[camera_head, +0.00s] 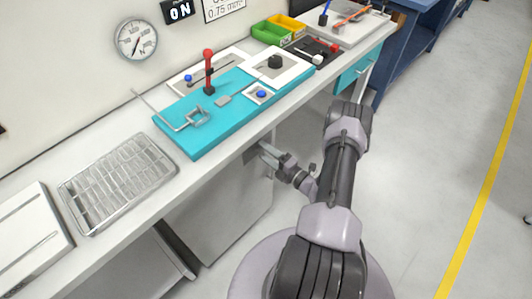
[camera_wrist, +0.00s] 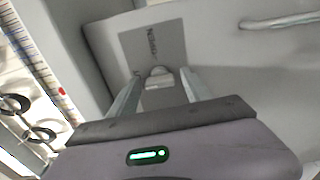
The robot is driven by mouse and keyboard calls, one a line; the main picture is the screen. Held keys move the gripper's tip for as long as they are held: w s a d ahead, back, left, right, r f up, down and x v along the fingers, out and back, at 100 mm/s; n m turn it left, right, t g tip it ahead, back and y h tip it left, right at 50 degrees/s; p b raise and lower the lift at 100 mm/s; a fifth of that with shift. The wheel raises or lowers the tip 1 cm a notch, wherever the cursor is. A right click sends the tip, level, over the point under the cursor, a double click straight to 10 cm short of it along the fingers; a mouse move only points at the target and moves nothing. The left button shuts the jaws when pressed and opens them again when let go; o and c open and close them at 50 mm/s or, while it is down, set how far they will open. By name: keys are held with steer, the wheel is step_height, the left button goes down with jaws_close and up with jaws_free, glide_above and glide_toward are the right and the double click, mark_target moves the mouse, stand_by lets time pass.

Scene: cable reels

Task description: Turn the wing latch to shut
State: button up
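The wing latch (camera_wrist: 158,76) is a small pale piece on a darker grey plate (camera_wrist: 172,40) in the wrist view. Lettering on the plate appears upside down and seems to read OPEN. My gripper (camera_wrist: 162,78) is open, one finger on each side of the latch, with gaps showing between. I cannot tell how deep the fingers reach over it. In the head view my gripper (camera_head: 266,152) is at the upper part of the grey cabinet (camera_head: 225,215), just below the bench edge, and the latch is hidden there.
The bench (camera_head: 115,243) overhangs the cabinet, close above my gripper. On it are a turquoise mat (camera_head: 185,142) with tools, a wire tray (camera_head: 118,180) and green and yellow bins (camera_head: 270,33). A bar handle (camera_wrist: 280,21) is at the wrist view's upper right.

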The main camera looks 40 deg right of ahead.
steer(key=shift+s, duration=0.1)
steer(key=s+d+p, duration=0.1)
steer(key=s+p, duration=0.2)
steer(key=s, duration=1.4)
steer(key=shift+d+p, duration=0.15)
steer(key=shift+p, duration=0.25)
